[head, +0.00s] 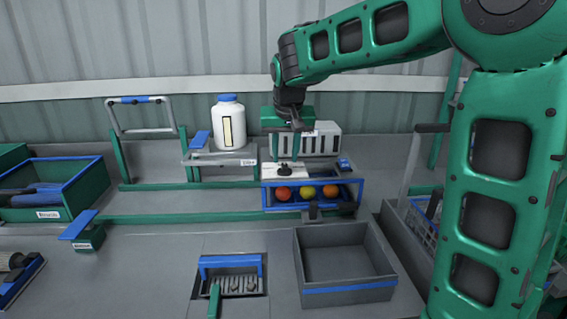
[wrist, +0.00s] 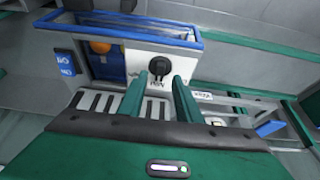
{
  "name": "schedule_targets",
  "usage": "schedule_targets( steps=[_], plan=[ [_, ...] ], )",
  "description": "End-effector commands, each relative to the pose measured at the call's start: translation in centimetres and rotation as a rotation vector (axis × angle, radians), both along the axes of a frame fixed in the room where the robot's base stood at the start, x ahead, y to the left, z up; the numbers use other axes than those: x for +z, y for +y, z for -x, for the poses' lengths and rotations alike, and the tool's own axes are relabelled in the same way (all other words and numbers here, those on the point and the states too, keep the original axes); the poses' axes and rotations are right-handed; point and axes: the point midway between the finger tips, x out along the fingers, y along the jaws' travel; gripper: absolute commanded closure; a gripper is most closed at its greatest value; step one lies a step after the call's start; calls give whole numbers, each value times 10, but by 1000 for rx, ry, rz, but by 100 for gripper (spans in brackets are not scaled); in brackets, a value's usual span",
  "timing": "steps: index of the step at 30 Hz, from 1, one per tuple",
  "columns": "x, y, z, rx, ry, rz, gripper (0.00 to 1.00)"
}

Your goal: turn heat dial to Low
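The heat dial is a small black knob (wrist: 159,68) on a white panel (wrist: 133,58). In the head view the dial (head: 284,170) sits on the white top of a blue-framed unit, just below my gripper. My gripper (wrist: 162,82) has two green fingers apart with nothing between them. In the head view my gripper (head: 285,158) points down over the panel. In the wrist view the fingertips lie close to the knob; I cannot tell if they touch it. Lettering beside the knob is too small to read surely, and its setting is unclear.
Red, yellow and orange balls (head: 307,191) sit in the unit under the panel. A white jar with a blue lid (head: 229,128) stands on a stand to the left. A grey bin (head: 346,291) is in front. A green bin (head: 85,200) stands far left.

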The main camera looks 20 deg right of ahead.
Motion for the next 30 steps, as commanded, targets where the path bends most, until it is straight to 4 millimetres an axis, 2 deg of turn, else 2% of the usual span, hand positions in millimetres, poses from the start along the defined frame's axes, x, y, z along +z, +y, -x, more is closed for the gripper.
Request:
schedule_targets(
  steps=[6, 18, 20, 22, 23, 30],
  plan=[
    [-24, -2, -9, 1, 1, 0, 69],
    [-30, -3, -11, 1, 0, 0, 69],
    [-30, -3, -12, 1, 0, 0, 81],
    [-29, -3, -11, 1, 0, 0, 97],
    [-29, -3, -12, 1, 0, 0, 100],
    [-29, -3, -11, 8, 0, 0, 100]
  ],
)
